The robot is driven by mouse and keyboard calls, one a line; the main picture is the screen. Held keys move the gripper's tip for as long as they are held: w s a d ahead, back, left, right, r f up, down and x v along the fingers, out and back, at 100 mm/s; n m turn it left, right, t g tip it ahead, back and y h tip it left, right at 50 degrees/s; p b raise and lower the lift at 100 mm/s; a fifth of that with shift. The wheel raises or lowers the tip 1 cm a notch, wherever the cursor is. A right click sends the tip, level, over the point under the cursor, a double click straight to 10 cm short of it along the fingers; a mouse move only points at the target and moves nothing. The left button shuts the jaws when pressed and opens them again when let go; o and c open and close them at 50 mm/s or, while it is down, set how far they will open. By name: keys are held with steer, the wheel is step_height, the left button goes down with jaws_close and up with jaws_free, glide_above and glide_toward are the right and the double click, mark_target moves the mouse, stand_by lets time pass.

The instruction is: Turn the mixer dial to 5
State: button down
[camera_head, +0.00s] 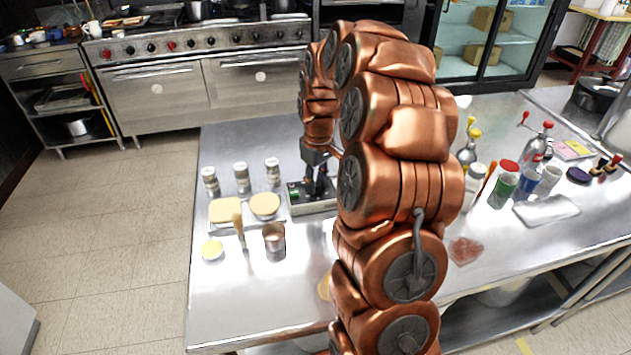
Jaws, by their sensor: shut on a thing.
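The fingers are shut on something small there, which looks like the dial. The dial itself is hidden by the fingers, and its number marks are too small to read. My copper-coloured arm covers the right part of the box.
The front left table is clear.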

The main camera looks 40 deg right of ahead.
steer(key=shift+f+m+b, duration=0.1)
steer(key=shift+m+b, duration=0.3)
steer(key=shift+b, duration=0.1)
steer(key=shift+m+b, duration=0.5)
steer(key=shift+b, duration=0.2)
steer(key=m+b, duration=0.3)
steer(key=shift+f+m, duration=0.1)
steer(key=shift+m, duration=0.2)
steer(key=m+b, duration=0.2)
steer(key=m, duration=0.1)
steer(key=shift+t, duration=0.3)
steer(key=shift+r+m+b, duration=0.2)
steer(key=shift+m+b, duration=0.4)
steer(key=shift+m, duration=1.1)
steer(key=c, duration=0.8)
jaws_free()
steer(key=shift+c, duration=0.2)
steer(key=shift+r, duration=0.1)
